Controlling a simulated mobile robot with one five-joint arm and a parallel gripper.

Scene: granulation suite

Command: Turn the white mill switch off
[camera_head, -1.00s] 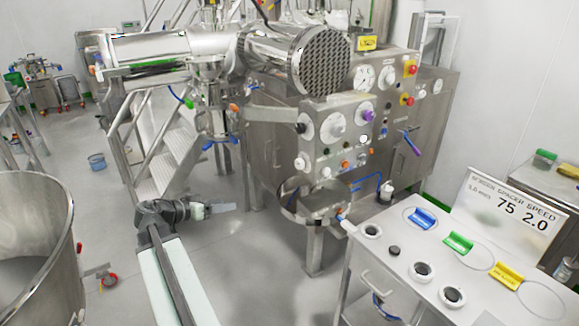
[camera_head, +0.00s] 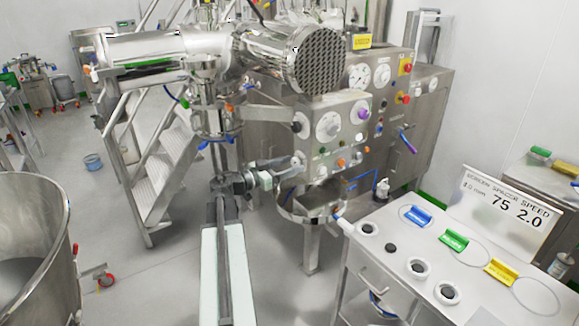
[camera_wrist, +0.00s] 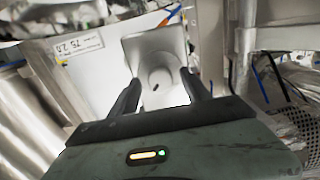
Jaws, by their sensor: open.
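The white mill switch (camera_wrist: 162,72), a pale round knob on a light square plate, faces the wrist camera. A small dark mark shows on its front. It also shows at the lower left corner of the mill's control panel in the head view (camera_head: 299,158), close to my fingertips. My gripper (camera_wrist: 160,84) is open, with one dark finger at each side of the knob's lower part in the picture. I cannot tell whether the fingers touch it. In the head view my gripper (camera_head: 291,168) reaches the panel's lower left edge.
The control panel (camera_head: 337,128) carries more knobs and coloured buttons close by. A steel ring-shaped outlet (camera_head: 300,212) sits just below. A white cart (camera_head: 385,262) with coloured labelled pieces stands at the right. A large steel bowl (camera_head: 40,240) is at the left. The floor between is clear.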

